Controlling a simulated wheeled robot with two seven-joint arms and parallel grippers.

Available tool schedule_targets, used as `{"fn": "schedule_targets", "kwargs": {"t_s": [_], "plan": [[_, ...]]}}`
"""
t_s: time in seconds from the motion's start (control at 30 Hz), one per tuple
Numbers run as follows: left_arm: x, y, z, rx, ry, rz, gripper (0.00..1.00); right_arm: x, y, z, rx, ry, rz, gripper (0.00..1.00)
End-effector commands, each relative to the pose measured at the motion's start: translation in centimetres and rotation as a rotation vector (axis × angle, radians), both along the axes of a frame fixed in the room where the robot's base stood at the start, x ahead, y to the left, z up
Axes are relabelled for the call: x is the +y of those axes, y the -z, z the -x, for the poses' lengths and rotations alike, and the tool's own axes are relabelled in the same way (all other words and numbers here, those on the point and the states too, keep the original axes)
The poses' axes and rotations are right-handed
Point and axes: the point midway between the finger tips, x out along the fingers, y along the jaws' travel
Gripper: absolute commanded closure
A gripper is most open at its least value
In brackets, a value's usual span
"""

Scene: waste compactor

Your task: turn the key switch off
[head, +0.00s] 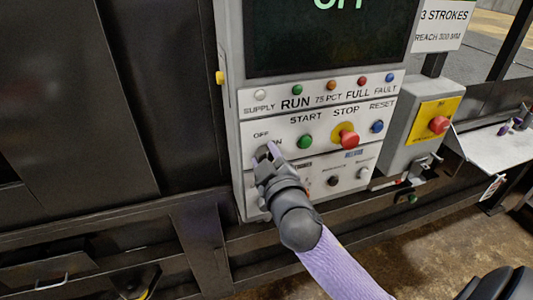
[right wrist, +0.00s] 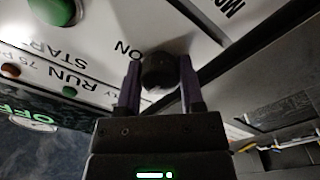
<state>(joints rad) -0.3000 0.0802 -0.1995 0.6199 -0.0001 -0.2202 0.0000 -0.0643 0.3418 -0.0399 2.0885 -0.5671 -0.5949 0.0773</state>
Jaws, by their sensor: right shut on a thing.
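The key switch (right wrist: 158,72) is a dark round knob on the white control panel. In the right wrist view it sits between the two purple fingers of my right gripper (right wrist: 158,85), which is shut on it. In the head view my right gripper (head: 267,155) reaches the panel at the OFF/ON labels and hides the switch. The word ON shows beside the knob in the right wrist view. The display (head: 330,35) above shows green letters that read OFF, partly cut by the frame. The knob's exact angle is too dark to tell. My left gripper is not in view.
A green START button (head: 305,142), a red STOP button (head: 349,139) and a blue RESET button (head: 377,126) are right of my gripper. Smaller knobs lie below. Dark steel panels fill the left.

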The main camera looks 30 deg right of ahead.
Motion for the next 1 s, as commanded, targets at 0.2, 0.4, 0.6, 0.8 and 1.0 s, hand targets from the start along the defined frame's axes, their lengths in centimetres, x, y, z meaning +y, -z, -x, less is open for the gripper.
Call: {"fn": "schedule_targets", "kwargs": {"t_s": [0.2,0.4,0.6,0.8,1.0], "plan": [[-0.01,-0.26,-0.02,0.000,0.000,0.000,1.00,0.01,-0.04,0.00,0.008,0.000,0.038,1.00],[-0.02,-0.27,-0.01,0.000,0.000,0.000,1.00,0.01,-0.01,0.00,0.010,0.000,0.046,1.00],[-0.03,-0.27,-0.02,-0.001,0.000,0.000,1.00,0.00,0.00,0.00,0.010,0.000,0.046,1.00],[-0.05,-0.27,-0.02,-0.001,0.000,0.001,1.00,-0.01,-0.01,0.00,0.010,0.000,0.045,0.17],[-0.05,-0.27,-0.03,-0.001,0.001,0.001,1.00,-0.01,-0.01,0.00,0.010,0.000,0.044,0.16]]}}
